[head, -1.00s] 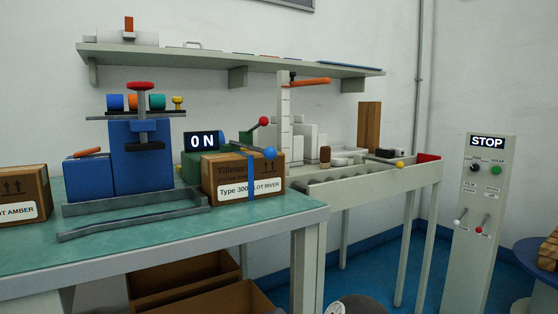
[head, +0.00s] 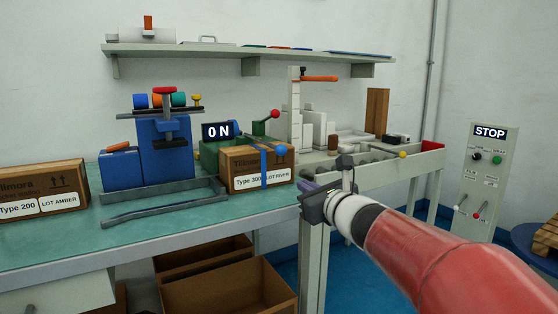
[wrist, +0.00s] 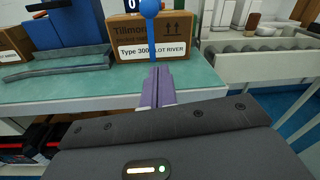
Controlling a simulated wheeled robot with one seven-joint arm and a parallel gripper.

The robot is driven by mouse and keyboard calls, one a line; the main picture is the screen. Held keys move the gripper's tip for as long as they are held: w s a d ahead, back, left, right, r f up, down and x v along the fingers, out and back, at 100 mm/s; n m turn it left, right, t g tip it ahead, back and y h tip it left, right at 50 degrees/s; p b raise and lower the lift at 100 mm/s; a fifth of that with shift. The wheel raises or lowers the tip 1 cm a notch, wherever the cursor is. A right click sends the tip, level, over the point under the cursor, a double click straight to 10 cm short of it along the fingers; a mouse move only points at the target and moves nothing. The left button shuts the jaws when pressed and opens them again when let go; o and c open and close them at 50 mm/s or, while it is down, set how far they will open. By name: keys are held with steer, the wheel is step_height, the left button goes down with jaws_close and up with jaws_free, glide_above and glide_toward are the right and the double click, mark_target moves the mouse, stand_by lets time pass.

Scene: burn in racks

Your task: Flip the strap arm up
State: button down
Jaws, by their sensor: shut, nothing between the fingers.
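The strap arm ends in a blue ball knob (head: 281,150) at the top right edge of a cardboard box (head: 238,168) labelled Type 300, LOT RIVER. A blue strap (head: 264,166) runs down the box's front face. In the wrist view the blue ball (wrist: 150,8) is at the top edge, with the blue strap below it. My gripper (head: 308,187) is at the table's right end, in front of the box and to the right of it, below the ball. Its purple fingers (wrist: 154,76) are together and empty.
A 0 N display (head: 218,131) and a red-knobbed lever (head: 275,114) stand behind the box. A blue press (head: 165,150) and grey rails (head: 165,203) are to the left. A roller conveyor (head: 350,167) is to the right. Green tabletop (head: 135,235) is clear in front.

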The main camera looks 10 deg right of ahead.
steer(key=x, duration=0.9)
steer(key=shift+w+a, duration=0.1)
steer(key=shift+w, duration=0.2)
step_height(320, 180, up, 3)
steer(key=shift+s+a+f+p, duration=0.15)
steer(key=shift+p, duration=0.85)
steer(key=shift+s+a+r+p, duration=0.1)
steer(key=shift+s+r+p, duration=0.25)
steer(key=shift+r, duration=0.2)
steer(key=shift+r, duration=0.1)
